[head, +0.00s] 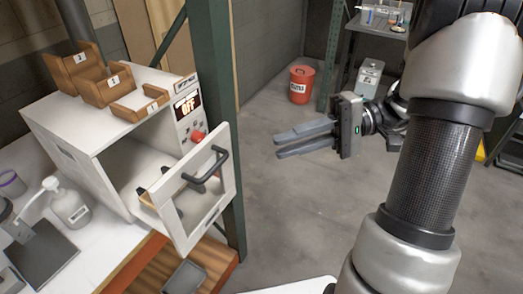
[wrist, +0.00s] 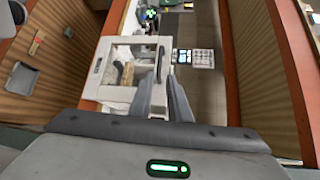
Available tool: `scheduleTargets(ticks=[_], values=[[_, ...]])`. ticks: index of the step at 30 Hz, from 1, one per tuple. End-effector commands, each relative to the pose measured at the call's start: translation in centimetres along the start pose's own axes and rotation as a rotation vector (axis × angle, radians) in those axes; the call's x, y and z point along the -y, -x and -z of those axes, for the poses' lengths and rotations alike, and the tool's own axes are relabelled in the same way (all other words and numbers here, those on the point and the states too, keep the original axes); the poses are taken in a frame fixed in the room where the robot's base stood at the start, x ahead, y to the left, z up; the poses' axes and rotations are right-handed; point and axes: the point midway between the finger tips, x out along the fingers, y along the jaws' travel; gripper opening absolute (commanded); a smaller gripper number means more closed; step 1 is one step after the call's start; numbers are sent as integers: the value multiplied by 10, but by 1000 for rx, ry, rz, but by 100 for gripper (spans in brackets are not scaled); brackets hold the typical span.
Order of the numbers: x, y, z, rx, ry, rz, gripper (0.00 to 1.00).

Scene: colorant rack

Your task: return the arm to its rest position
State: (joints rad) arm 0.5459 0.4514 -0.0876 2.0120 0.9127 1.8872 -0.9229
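My arm comes down the right side of the head view. Its gripper (head: 277,144) hangs in free air over the floor, to the right of the white machine. The two grey fingers point left and stand a small gap apart, with nothing between them. In the wrist view the fingers of my gripper (wrist: 165,78) also show a gap with nothing held. They point toward the white machine's open door (wrist: 124,75), apart from it.
The white machine (head: 88,128) has its door (head: 200,190) open beside a green post (head: 211,75). Numbered brown holders (head: 108,88) sit on top. A red bin (head: 301,85) stands on the floor behind my gripper. The floor (head: 300,210) below is clear.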

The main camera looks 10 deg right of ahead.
Motion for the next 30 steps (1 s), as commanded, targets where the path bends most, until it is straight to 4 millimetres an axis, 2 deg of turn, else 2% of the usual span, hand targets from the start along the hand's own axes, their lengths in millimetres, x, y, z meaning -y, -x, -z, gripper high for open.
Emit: scheduleTargets(ticks=[3, 6, 20, 23, 26, 30], values=[[0, 13, 0, -1, 0, 0, 16], [0, 18, 0, 0, -1, 1, 16], [0, 19, 0, 1, 0, 0, 16], [5, 12, -4, 14, -6, -42, 16], [13, -7, -14, 45, -21, -175, 16], [20, -38, -39, 66, -26, -514, 16]])
